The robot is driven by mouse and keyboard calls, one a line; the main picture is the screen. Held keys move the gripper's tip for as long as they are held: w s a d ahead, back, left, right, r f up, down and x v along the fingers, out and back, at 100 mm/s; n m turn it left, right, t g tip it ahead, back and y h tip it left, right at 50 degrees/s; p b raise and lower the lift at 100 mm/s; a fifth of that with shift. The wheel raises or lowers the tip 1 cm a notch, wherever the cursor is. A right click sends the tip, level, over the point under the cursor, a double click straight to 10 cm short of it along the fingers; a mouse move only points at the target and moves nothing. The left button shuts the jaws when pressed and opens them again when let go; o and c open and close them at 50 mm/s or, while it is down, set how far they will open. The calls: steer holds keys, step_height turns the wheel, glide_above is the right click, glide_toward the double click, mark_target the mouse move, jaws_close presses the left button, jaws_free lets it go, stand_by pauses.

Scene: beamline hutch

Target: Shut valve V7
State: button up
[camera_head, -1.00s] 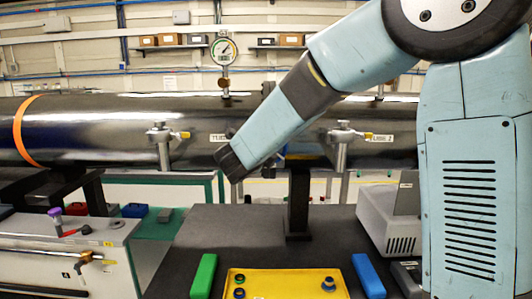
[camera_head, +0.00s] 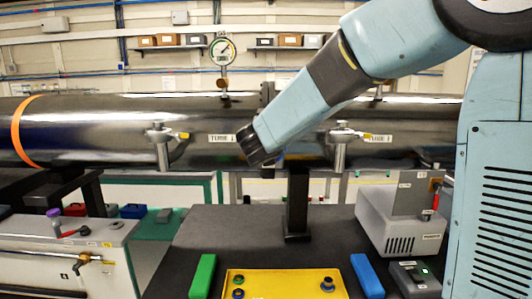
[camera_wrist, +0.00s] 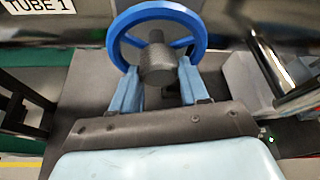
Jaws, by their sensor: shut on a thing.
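A blue handwheel (camera_wrist: 197,28) with a dark knurled hub (camera_wrist: 157,66) is at the top middle of the wrist view. My gripper (camera_wrist: 158,76) has its two light blue fingers at the wheel, one on each side of the hub, and is shut on the wheel. The exact contact at the fingertips is hard to see. No V7 tag is readable. In the head view my arm's dark end hides most of the wheel, in front of the pipe joint between the tubes.
A long dark pipe (camera_head: 90,118) crosses behind. Two small metal valves (camera_head: 161,140) (camera_head: 341,138) stand on it, left and right of my arm. The dark table holds a yellow tray (camera_head: 282,278), green block (camera_head: 203,276), blue block (camera_head: 367,276) and grey box (camera_head: 398,228).

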steer(key=shift+m, duration=0.4)
stand_by(0.3)
steer(key=o, duration=1)
steer(key=shift+o, duration=0.2)
steer(key=v, duration=1.3)
steer(key=shift+s, duration=0.4)
steer(key=shift+d+r, duration=0.1)
